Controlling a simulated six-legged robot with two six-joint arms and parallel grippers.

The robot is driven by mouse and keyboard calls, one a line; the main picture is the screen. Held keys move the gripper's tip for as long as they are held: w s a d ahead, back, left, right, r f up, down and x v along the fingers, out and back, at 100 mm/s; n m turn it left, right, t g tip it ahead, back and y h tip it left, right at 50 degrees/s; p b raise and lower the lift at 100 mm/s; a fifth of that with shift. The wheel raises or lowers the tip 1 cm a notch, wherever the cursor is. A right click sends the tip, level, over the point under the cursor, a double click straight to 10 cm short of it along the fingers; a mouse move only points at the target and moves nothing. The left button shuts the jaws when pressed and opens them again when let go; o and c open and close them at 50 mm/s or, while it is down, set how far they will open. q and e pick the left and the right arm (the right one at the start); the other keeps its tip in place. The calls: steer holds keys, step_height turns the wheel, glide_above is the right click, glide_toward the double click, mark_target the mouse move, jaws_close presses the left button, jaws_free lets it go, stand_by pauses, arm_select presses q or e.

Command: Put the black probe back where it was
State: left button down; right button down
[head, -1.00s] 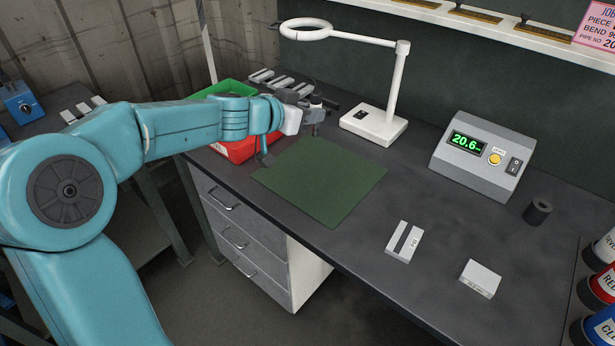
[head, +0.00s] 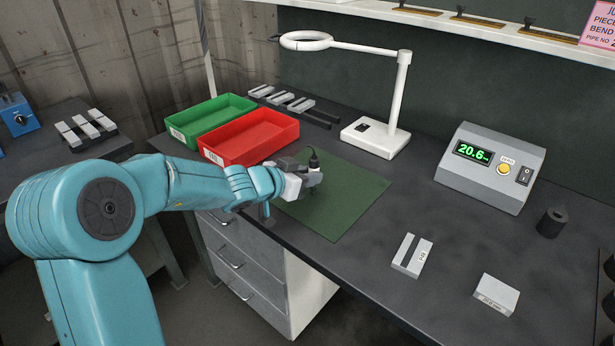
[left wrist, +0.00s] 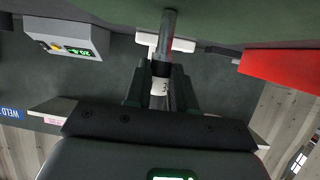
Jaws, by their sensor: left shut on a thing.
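My left gripper (head: 312,176) is shut on the black probe (head: 314,158) and holds it roughly upright over the green mat (head: 345,215). Part of the probe is hidden by the fingers in the head view. In the left wrist view the probe (left wrist: 162,70) stands between the fingers, with a grey metal end and a white label band. A short black cylinder with a hole in its top (head: 552,222) stands at the right of the bench, beside the grey readout box (head: 490,175) showing 20.6. My right gripper is not in view.
A red bin (head: 250,140) and a green bin (head: 205,118) stand behind the arm. A white ring lamp (head: 375,138) stands behind the mat. The bench between mat and readout is clear.

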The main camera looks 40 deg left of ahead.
arm_select(q)
steer(key=shift+f, duration=0.15)
steer(key=c, duration=0.9)
jaws_free()
steer(key=shift+c, duration=0.2)
steer(key=shift+r, duration=0.25)
steer(key=v, duration=1.2)
steer(key=shift+a+f, duration=0.1)
steer(key=shift+f, duration=0.05)
